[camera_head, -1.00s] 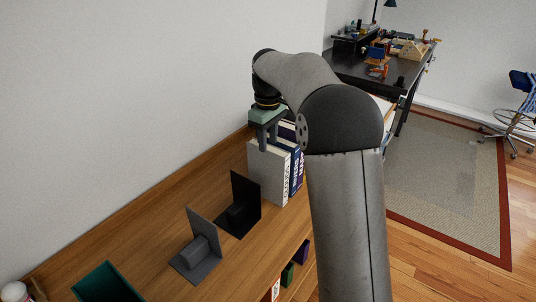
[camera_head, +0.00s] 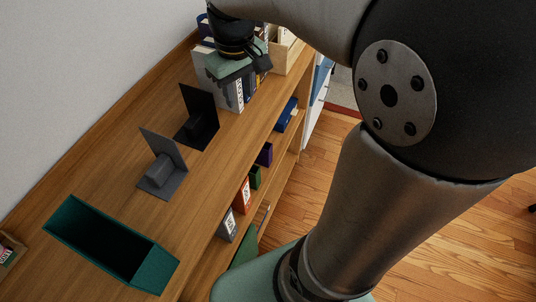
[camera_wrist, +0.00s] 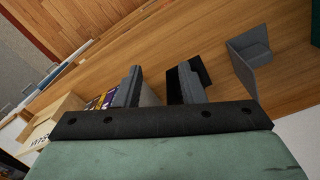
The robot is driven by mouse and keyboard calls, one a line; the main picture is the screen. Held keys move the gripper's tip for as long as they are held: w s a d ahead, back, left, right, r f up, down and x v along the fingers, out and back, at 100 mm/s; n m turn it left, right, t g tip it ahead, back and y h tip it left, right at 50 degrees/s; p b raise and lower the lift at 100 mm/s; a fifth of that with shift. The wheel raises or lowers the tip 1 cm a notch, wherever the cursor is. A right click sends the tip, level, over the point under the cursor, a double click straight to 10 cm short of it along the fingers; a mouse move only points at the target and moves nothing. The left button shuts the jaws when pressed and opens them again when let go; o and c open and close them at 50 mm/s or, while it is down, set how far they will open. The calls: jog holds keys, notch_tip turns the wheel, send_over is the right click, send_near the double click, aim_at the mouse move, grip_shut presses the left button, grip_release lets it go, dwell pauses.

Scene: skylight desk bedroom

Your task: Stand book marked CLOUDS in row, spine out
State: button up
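A pale book with dark letters on its white spine (camera_head: 238,96) stands upright at the near end of a row of books on the shelf top. The letters are too small to read surely as CLOUDS. Blue and dark books (camera_head: 263,78) stand behind it, partly hidden by my gripper (camera_head: 246,76). My gripper is over the near end of the row. In the wrist view my gripper (camera_wrist: 158,82) has its two fingers apart, with nothing clearly held between them. Part of the pale book (camera_wrist: 149,96) shows beyond the left finger, with purple spines (camera_wrist: 101,101) beside it.
A black bookend (camera_head: 200,118) and a grey bookend (camera_head: 162,172) stand on the wooden shelf top (camera_head: 110,165), nearer than the row. A green open box (camera_head: 152,270) lies nearer still. A wooden box (camera_head: 287,54) is beyond the row. Lower shelves hold several small books (camera_head: 243,194).

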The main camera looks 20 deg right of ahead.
jog(key=s+f+m, duration=0.1)
jog(key=s+f, duration=0.3)
jog(key=s, duration=0.3)
jog(key=s+f+m, duration=0.2)
jog(key=s+f, duration=0.2)
jog(key=s, duration=0.3)
jog(key=shift+s, duration=0.3)
